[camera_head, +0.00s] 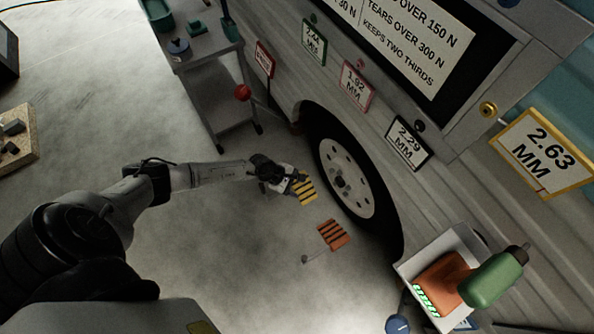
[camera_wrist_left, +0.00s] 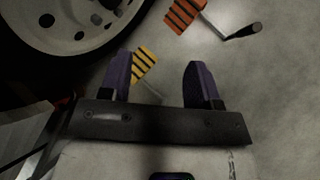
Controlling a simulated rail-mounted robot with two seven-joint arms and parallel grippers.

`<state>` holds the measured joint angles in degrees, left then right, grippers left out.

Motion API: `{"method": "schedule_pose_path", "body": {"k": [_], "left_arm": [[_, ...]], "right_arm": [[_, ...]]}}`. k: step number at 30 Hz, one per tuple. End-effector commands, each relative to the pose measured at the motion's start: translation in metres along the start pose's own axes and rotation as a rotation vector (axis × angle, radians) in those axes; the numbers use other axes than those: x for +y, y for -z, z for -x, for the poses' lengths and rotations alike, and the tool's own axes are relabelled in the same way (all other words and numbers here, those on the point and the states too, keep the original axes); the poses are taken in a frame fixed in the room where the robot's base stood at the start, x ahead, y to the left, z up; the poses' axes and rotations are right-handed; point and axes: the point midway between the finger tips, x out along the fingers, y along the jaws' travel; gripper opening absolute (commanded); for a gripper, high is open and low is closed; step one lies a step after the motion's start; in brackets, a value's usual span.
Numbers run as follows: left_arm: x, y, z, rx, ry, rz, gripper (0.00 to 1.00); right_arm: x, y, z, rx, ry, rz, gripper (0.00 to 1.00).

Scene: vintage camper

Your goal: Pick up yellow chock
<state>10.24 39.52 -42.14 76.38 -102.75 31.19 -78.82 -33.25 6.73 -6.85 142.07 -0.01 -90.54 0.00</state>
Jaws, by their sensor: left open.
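The yellow chock (camera_head: 304,190), striped with black, lies on the floor beside the camper's wheel. My left gripper (camera_head: 293,180) reaches in from the left, close to the chock and partly in front of it in the head view. In the left wrist view the yellow chock (camera_wrist_left: 144,66) shows beyond the fingertips, nearer the left finger and partly behind it. The left gripper (camera_wrist_left: 162,75) is open, with nothing between its dark purple fingers. I cannot tell whether a finger touches the chock. My right gripper is not in view.
An orange striped chock (camera_head: 333,235) with a dark-ended rod lies nearby on the floor. The wheel (camera_head: 345,175) and camper side bound the right. A tray (camera_head: 447,245) with a green bottle (camera_head: 492,280) stands lower right. The floor to the left is mostly clear.

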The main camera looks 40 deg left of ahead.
Motion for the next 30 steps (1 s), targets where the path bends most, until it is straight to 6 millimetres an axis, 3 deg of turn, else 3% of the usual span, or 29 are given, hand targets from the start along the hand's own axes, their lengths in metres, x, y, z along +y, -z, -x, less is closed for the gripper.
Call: {"method": "schedule_pose_path", "body": {"k": [1,3,7,12,17,30], "left_arm": [[-0.005,0.045,-0.018,0.082,0.05,-0.083,0.57],[-0.009,0.087,-0.022,0.184,0.124,-0.187,0.57],[-0.012,0.152,-0.019,0.344,0.251,-0.328,0.57],[-0.012,0.206,-0.007,0.481,0.374,-0.432,0.57],[-0.013,0.231,-0.003,0.541,0.432,-0.471,0.57],[-0.032,0.275,-0.053,0.553,0.444,-0.479,0.57]], "right_arm": [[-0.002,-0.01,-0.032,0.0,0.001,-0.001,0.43],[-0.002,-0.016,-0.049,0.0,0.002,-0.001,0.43],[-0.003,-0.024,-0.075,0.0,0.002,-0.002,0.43],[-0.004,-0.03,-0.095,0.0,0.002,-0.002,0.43],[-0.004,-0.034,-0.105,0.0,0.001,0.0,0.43],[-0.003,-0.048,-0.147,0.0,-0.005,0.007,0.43]]}}
